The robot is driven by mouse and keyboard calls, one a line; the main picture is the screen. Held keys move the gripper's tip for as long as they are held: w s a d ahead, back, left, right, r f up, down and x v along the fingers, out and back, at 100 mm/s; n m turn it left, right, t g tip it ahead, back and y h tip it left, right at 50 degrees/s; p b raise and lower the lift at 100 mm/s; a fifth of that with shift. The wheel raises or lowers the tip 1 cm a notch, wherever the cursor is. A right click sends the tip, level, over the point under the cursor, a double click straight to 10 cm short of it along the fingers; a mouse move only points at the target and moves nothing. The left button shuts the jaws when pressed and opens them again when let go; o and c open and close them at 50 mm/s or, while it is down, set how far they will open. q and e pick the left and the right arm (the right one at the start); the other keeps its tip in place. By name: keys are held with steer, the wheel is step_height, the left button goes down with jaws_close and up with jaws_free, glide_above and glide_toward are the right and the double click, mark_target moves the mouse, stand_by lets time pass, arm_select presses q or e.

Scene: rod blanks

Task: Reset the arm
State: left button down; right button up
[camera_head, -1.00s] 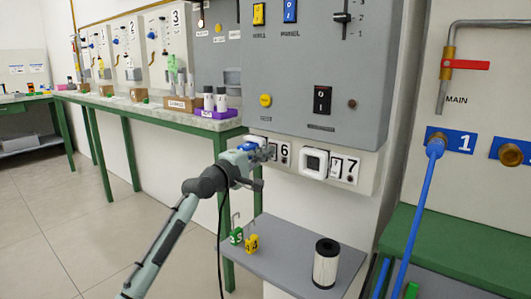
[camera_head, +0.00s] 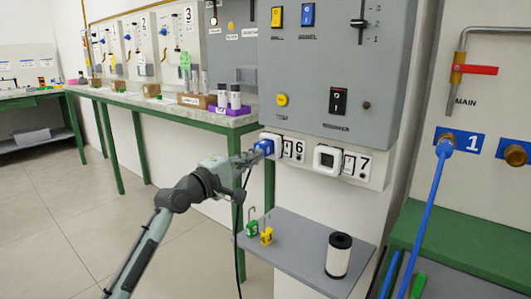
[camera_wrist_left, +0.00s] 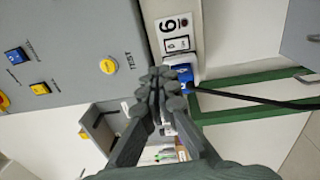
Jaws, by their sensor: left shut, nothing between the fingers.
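My left gripper (camera_head: 246,158) is shut and empty. It is just left of the blue plug (camera_head: 264,148) that sits at socket 6 (camera_head: 292,148) on the lower white strip. In the left wrist view my closed fingertips (camera_wrist_left: 160,78) are beside the blue plug (camera_wrist_left: 184,73), and a black cable (camera_wrist_left: 255,98) runs from it to the right. I cannot tell from the frames whether the fingertips touch the plug. My right gripper is not in view.
A grey panel (camera_head: 325,95) with switches and a yellow button stands above the sockets. A grey shelf (camera_head: 300,255) below holds a white and black cylinder (camera_head: 339,255), a green tag (camera_head: 252,228) and a yellow tag (camera_head: 267,236). A long bench (camera_head: 205,116) is behind. Floor at left is clear.

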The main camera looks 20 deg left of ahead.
arm_select(q)
steer(key=shift+v, duration=0.8)
steer(key=shift+r, duration=0.1)
steer(key=s+f+m+g+y+p, duration=0.1)
steer(key=s+f+m+g, duration=0.3)
steer(key=f, duration=0.6)
steer(key=s+d+f+m+g+y, duration=0.15)
steer(key=s+f, duration=0.35)
steer(key=f, duration=0.5)
steer(key=s+f+m+g+y+p, duration=0.1)
steer(key=s+f+m+g+y, duration=0.3)
steer(key=f, duration=0.6)
steer(key=s+a+f+m+g, duration=0.1)
steer(key=s+f+m, duration=0.1)
steer(key=s+f, duration=0.3)
steer(key=s+a+f+m+g+y, duration=0.1)
steer(key=s+f, duration=0.4)
steer(key=s, duration=0.6)
steer(key=s+a+f+m+g, duration=0.1)
steer(key=s+f+m+g, duration=0.2)
steer(key=s+f, duration=0.2)
steer(key=s, duration=0.3)
steer(key=shift+s+p, duration=0.3)
steer(key=shift+p, duration=0.05)
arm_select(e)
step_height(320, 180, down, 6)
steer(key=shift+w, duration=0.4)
